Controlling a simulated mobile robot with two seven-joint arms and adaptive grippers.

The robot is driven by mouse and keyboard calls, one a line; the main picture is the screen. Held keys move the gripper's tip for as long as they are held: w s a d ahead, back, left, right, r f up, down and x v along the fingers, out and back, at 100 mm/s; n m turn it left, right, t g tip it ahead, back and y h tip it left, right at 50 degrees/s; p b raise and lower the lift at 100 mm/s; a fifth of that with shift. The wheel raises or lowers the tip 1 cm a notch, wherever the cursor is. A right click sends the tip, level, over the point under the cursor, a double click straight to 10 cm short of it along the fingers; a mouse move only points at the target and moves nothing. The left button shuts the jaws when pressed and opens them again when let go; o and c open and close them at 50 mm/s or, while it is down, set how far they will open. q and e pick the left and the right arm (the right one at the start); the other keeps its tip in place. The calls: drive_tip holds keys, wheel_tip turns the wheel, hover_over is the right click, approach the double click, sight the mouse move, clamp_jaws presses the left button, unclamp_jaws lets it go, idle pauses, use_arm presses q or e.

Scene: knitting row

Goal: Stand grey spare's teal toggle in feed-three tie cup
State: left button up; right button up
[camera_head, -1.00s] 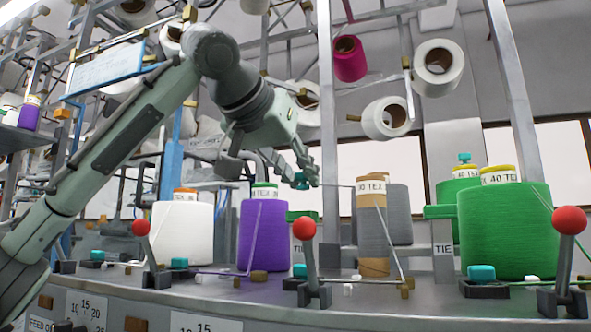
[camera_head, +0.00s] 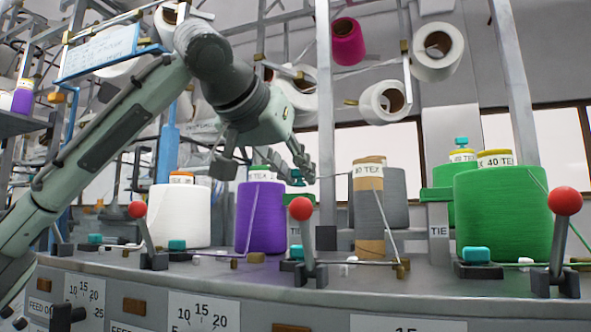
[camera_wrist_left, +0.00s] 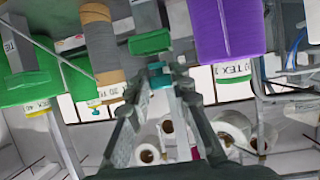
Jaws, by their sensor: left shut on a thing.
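My left gripper (camera_head: 301,171) is shut on a teal toggle (camera_head: 294,178), held between its fingertips in the air above the machine bed. In the left wrist view the fingers (camera_wrist_left: 158,95) close around the teal toggle (camera_wrist_left: 160,76). A thin yarn runs from the gripper towards the tan core cone (camera_head: 369,205). The grey spare cone (camera_head: 393,205) stands behind that core. A green tie bracket (camera_head: 301,198) is just below the toggle in the head view and fills the space beyond it in the wrist view (camera_wrist_left: 150,42); its cup opening is not clear. My right gripper is not in view.
A purple cone (camera_head: 261,217) stands left of the bracket, a white cone (camera_head: 180,217) further left. A green cone (camera_head: 503,213) and another green bracket (camera_head: 437,196) marked TIE are at right. Red-knobbed levers (camera_head: 300,209) rise along the front edge.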

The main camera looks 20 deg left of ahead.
use_arm(q)
drive_tip(key=shift+f+b, duration=0.65)
drive_tip(key=shift+f, duration=0.2)
drive_tip(key=shift+f, duration=0.45)
drive_tip(key=o, duration=0.8)
drive_tip(key=shift+d+f, duration=0.15)
drive_tip(key=shift+c, duration=0.2)
drive_tip(key=r+v, duration=0.1)
drive_tip(key=v, duration=1.1)
